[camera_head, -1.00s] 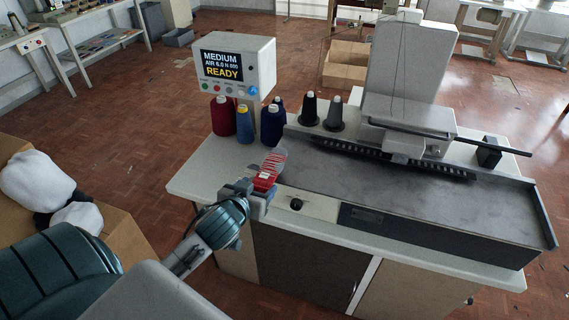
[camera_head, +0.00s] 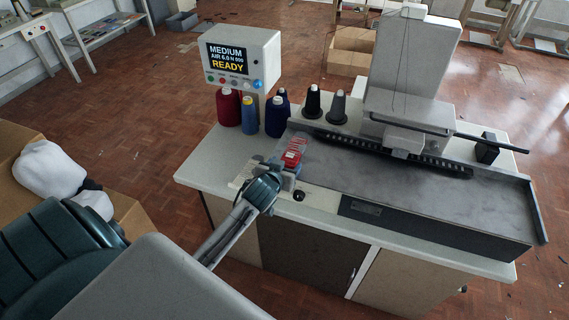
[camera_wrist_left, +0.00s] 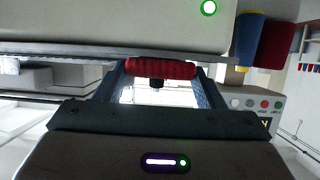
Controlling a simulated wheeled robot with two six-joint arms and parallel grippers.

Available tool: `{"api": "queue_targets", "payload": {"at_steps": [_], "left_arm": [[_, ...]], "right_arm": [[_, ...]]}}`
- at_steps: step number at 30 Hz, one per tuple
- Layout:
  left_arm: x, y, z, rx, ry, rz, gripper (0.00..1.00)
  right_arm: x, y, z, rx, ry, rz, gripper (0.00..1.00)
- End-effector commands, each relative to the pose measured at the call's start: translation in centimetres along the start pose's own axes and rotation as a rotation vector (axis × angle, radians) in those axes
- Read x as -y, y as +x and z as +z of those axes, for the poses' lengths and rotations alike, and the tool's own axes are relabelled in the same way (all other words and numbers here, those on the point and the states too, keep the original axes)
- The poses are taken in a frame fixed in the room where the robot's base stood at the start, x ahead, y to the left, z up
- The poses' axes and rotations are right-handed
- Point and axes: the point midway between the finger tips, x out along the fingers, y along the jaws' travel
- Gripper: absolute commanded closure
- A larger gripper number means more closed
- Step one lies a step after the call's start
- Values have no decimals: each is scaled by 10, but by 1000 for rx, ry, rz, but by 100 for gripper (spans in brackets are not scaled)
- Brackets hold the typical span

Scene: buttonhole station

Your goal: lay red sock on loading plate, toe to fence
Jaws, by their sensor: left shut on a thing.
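The red sock (camera_head: 292,156) is held by my left gripper (camera_head: 284,168) over the left front end of the grey loading plate (camera_head: 420,188). Its free end points away from me, toward the back of the plate. I cannot tell whether it touches the plate. In the left wrist view the sock (camera_wrist_left: 160,69) is a red bunched band between the two dark fingers of the left gripper (camera_wrist_left: 160,78), which is shut on it. A dark comb-like strip (camera_head: 435,163) runs along the back of the plate. My right gripper is out of view.
Red, blue and dark thread cones (camera_head: 228,107) stand behind the plate's left end, beside the display box (camera_head: 243,60) reading READY. The sewing head (camera_head: 411,75) and a black rod rise over the back of the plate. The plate's middle and right are clear.

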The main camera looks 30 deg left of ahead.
Motion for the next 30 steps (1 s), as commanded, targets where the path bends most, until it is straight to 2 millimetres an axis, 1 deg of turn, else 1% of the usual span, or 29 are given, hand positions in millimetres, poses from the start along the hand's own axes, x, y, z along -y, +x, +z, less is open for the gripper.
{"api": "queue_targets", "payload": {"at_steps": [7, 8, 10, 11, 19, 22, 26, 30], "left_arm": [[0, 1, 3, 0, 0, 0, 58], [0, 1, 2, -1, 0, 0, 31], [0, 1, 2, 0, 0, 0, 17], [0, 1, 2, 0, 0, 0, 15], [0, 0, 1, -1, 0, 0, 15], [0, -4, 1, 0, 0, 0, 15], [0, -22, 2, -1, 1, 0, 15], [0, -51, 2, -2, 0, 1, 15]], "right_arm": [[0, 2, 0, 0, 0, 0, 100], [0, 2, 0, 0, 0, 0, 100], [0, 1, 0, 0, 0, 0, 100], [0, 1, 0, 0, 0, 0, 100], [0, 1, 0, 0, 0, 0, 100], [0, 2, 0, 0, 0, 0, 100], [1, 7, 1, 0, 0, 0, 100], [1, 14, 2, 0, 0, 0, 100]]}}
